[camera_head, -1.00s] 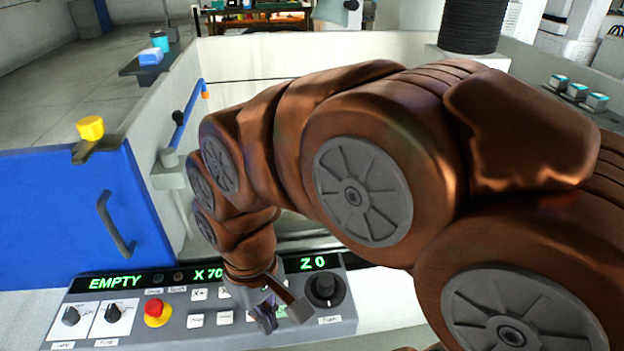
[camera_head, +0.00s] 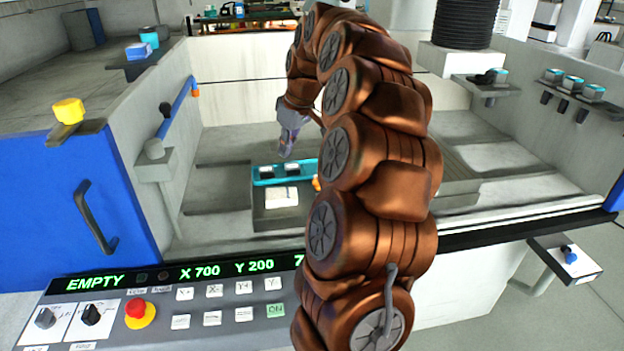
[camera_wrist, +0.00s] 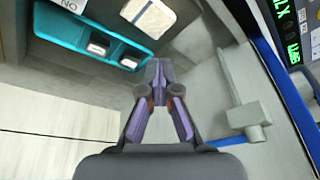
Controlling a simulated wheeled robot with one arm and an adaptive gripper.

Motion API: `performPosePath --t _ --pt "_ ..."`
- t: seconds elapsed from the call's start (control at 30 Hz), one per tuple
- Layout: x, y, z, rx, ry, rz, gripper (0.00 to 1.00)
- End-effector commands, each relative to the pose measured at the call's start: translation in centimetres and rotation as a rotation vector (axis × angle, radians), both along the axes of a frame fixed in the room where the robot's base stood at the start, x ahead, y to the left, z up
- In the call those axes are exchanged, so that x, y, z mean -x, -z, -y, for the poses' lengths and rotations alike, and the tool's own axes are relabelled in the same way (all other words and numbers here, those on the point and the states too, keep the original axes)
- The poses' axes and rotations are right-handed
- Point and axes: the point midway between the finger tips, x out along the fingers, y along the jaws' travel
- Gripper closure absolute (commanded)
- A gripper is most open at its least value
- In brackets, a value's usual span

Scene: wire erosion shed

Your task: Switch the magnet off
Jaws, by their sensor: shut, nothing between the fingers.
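No part is clearly recognisable as the magnet or its switch. A grey block (camera_head: 262,219) on the machine tank floor carries a pale square piece (camera_head: 282,198); this piece also shows in the wrist view (camera_wrist: 149,17). Beside it is a teal tray (camera_head: 258,182) with two small light-topped pieces, also in the wrist view (camera_wrist: 48,28). A label reading "ON" or "NO" is partly cut off at its edge there. A small orange part (camera_head: 317,184) is partly hidden by my arm. My gripper (camera_head: 287,153) is shut and empty above the tray, its tips meeting in the wrist view (camera_wrist: 158,68).
A control panel (camera_head: 240,336) runs along the front, with a red stop button (camera_head: 137,308) and a display reading EMPTY, X 700, Y 200. A blue lever (camera_head: 181,108) is on the left tank wall. Tank walls surround the gripper; the floor behind the tray looks clear.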

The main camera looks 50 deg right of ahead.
Motion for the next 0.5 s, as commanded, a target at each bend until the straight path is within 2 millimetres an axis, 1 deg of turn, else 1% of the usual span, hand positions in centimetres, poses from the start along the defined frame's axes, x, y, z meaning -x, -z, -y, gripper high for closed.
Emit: performPosePath --t 0.03,0.1,0.2,0.3,0.5 --pt "0.0 0.6 2.1 0.008 0.019 0.01 1.0" --pt "0.2 0.9 4.3 0.017 0.031 0.018 1.0" --pt "0.6 1.0 6.3 0.029 0.044 0.028 1.0" --pt "0.7 1.0 7.2 0.036 0.049 0.032 1.0" --pt "0.8 1.1 7.4 0.037 0.05 0.033 1.0"
